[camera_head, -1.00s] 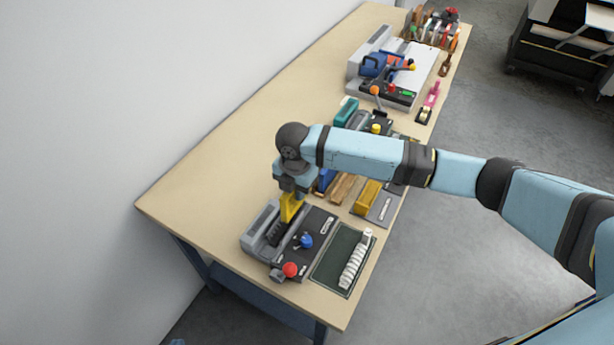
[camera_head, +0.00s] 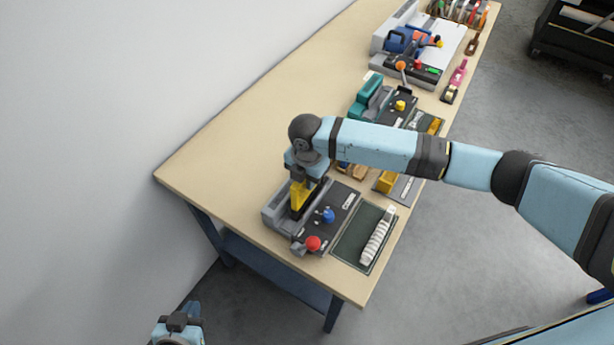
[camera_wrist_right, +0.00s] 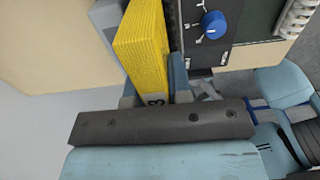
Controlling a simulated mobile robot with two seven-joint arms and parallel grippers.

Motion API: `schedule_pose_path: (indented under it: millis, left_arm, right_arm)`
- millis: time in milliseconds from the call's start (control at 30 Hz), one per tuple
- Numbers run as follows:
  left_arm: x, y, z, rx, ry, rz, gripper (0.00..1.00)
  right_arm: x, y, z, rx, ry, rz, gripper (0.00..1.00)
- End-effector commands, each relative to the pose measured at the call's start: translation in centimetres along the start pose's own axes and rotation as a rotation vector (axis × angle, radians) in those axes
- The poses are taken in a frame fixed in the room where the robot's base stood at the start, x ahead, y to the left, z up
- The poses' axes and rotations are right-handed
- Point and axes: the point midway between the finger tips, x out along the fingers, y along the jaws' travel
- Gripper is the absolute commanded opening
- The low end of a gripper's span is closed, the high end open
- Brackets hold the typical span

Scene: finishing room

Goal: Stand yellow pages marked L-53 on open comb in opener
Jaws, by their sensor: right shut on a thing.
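The yellow pages (camera_head: 299,197) are a thick block, held upright over the opener (camera_head: 344,197), a grey and black machine with a blue knob and a red knob. My right gripper (camera_head: 303,178) is shut on the pages from above. In the right wrist view the yellow block (camera_wrist_right: 143,50) sits between the fingers, with a dark partial mark, seemingly a 3, near its held end. The comb in the opener is mostly hidden, and I cannot tell whether the pages touch it. My left gripper (camera_head: 178,328) shows at the bottom left, away from the table; its jaws are unclear.
A white comb (camera_head: 377,238) lies on a dark green mat (camera_head: 350,246) right of the opener. Other yellow and wooden blocks and more machines stand farther back along the table. The table's left part (camera_head: 222,165) is bare.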

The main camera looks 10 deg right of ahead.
Motion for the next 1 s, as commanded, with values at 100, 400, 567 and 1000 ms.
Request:
schedule_pose_path:
  millis: [100,400,567,1000]
  left_arm:
    - [1.1,0.0,1.1,0.005,0.003,0.005,0.00]
    - [1.4,0.4,1.3,0.009,0.002,0.018,0.00]
    - [1.3,0.5,1.2,0.008,0.005,0.019,0.00]
    - [1.2,0.1,1.3,0.009,0.002,0.012,0.00]
  right_arm:
    - [1.8,0.0,0.0,0.000,0.000,0.001,0.00]
    - [2.5,0.0,0.0,0.000,0.000,0.001,0.00]
    - [2.4,0.0,0.0,0.000,0.000,0.001,0.00]
    - [2.4,0.0,0.0,0.000,0.000,0.001,0.00]
